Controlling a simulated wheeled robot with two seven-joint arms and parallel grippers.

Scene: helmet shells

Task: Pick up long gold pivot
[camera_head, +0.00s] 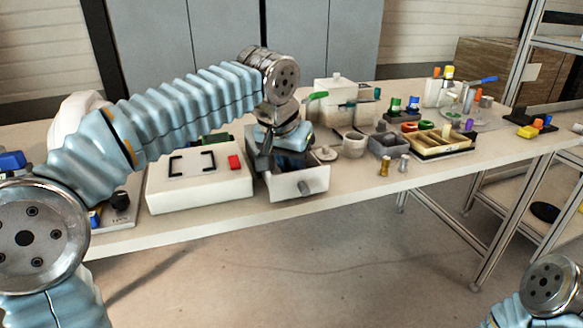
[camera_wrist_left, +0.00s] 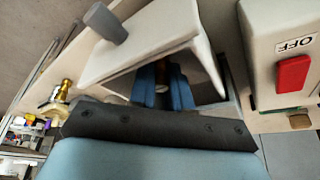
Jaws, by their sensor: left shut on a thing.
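My left gripper (camera_head: 292,160) reaches down into the open drawer (camera_head: 290,187) of a white box at the table's front edge. Another upright gold piece (camera_head: 384,167) stands on the table to the right of the drawer, beside a silver one (camera_head: 403,162). Only part of my right arm shows at the lower right; its gripper is out of view.
A white box with a red button (camera_head: 234,162) stands close left of the drawer. Round grey-white cups (camera_head: 354,145), a grey bin (camera_head: 388,146) and a divided wooden tray (camera_head: 440,143) stand to the right. The table's front edge is clear right of the upright pieces.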

